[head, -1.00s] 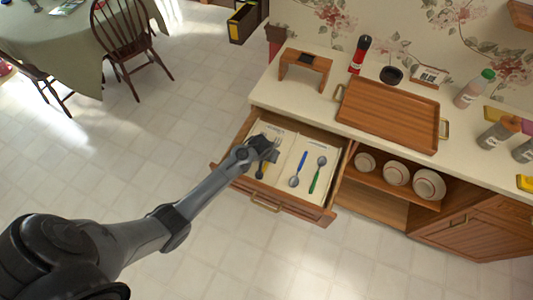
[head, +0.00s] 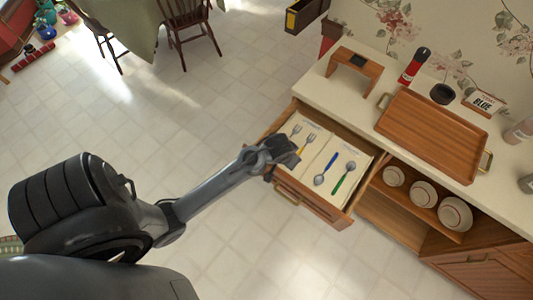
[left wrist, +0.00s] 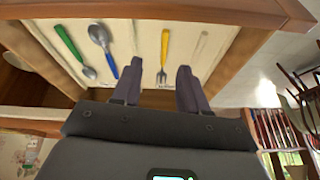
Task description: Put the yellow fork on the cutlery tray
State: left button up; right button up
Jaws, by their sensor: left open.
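The yellow fork (head: 307,143) lies in the open drawer, tines toward the counter. In the left wrist view the yellow fork (left wrist: 165,50) shows between and beyond the fingertips, and nothing is held. My left gripper (head: 287,158) is above the front part of the drawer, and in the wrist view its two fingers (left wrist: 158,85) are apart. A wooden tray (head: 430,128) with brass handles lies on the counter, empty. My right gripper is not in view.
The drawer (head: 325,203) also holds a pale fork (head: 296,130), a blue-handled spoon (head: 327,168) and a green-handled spoon (head: 344,178). On the counter stand a small wooden stand (head: 355,65), a red bottle (head: 414,66), a dark bowl (head: 442,93) and a sign (head: 484,102).

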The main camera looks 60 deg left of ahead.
pick_arm(q)
jog(key=s+d+r+m, duration=0.2)
jog(key=s+d+r, duration=0.1)
jog(key=s, duration=0.6)
jog(key=s+d+r+m+h, duration=0.1)
jog(key=s+d+r, duration=0.3)
jog(key=s, duration=0.5)
jog(key=shift+d+m+g+h, duration=0.3)
jog(key=shift+d+m, duration=0.1)
jog(key=shift+d, duration=0.45)
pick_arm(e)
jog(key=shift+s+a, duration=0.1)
pick_arm(q)
jog(key=shift+w, duration=0.1)
